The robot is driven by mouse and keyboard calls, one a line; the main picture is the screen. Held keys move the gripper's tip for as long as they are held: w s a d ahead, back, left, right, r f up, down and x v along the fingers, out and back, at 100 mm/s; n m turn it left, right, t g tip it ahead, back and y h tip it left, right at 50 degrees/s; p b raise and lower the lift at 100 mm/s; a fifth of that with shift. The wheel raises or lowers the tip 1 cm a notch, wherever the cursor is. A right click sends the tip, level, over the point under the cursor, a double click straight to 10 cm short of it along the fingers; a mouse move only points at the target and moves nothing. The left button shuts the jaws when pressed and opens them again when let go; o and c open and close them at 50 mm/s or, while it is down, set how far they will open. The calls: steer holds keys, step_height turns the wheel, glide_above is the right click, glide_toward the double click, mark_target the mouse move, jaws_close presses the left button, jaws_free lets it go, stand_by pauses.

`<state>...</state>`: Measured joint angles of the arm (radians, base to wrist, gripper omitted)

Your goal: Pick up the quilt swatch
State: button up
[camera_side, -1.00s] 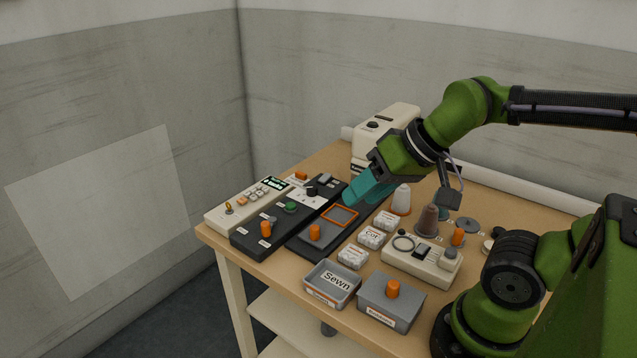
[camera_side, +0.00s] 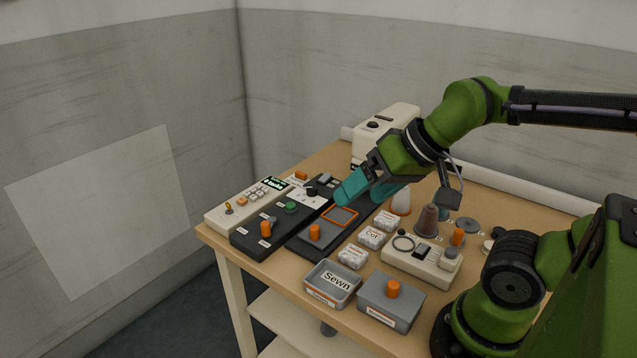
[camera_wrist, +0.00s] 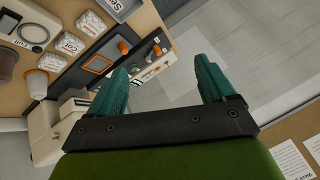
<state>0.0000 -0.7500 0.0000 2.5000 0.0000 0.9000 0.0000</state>
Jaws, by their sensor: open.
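My gripper (camera_side: 362,197) is open and empty above the dark machine bed, with its teal fingers apart. The wrist view shows the same gripper (camera_wrist: 161,66) with nothing between the fingers. I cannot tell for sure which thing is the quilt swatch. A flat orange-edged frame (camera_side: 340,216) around a grey patch lies on the dark bed, below the fingers. It also shows in the wrist view (camera_wrist: 97,65), left of the fingers. Several white puffy blocks with labels lie in a row beside the bed, one reading "Cot" (camera_side: 371,238); it also shows in the wrist view (camera_wrist: 70,44).
A grey tray marked "Sewn" (camera_side: 333,284) and a grey box with an orange knob (camera_side: 391,302) stand at the front. A cream control panel (camera_side: 248,205) lies at left.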

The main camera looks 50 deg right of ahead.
steer(key=n+g+h, duration=0.2)
steer(key=n+g, duration=0.1)
steer(key=g, duration=0.4)
glide_above(353, 253)
step_height(353, 253, down, 7)
steer(key=shift+n, duration=0.3)
steer(key=f, duration=1.1)
steer(key=shift+s+d+f, duration=0.15)
steer(key=shift+s+f, duration=0.1)
steer(key=shift+f, duration=0.05)
steer(key=f, duration=0.5)
steer(key=shift+w+f, duration=0.2)
steer(key=shift+f, duration=0.1)
